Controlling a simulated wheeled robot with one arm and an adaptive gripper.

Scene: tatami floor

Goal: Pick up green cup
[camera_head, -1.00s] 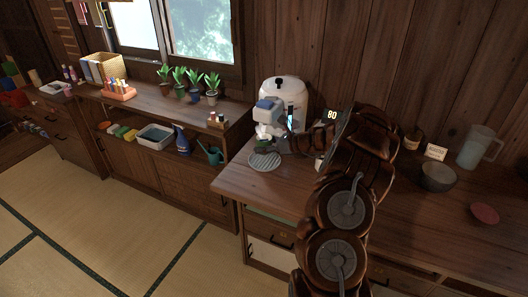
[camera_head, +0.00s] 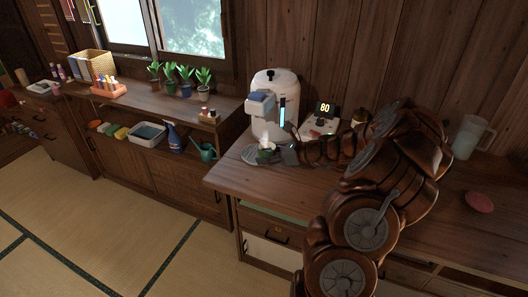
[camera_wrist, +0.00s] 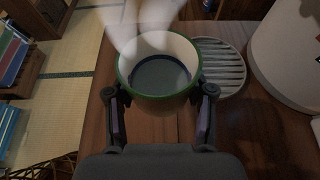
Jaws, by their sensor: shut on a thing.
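The green cup (camera_wrist: 158,75) has a green rim and a pale inside with grey-blue liquid in it. White steam rises from it at the top of the wrist view. My gripper (camera_wrist: 160,98) is shut on the cup, one finger on each side. In the head view the cup (camera_head: 265,155) shows small beside the dispenser, held at the end of my arm by my gripper (camera_head: 286,154). The cup looks upright; whether its base touches the counter cannot be told.
A white dispenser (camera_head: 286,92) stands close behind the cup. A round slatted tray (camera_wrist: 222,64) lies beside the cup. A scale-like device reading 80 (camera_head: 325,110) stands right of the dispenser. The wooden counter (camera_head: 238,180) is clear toward its front edge.

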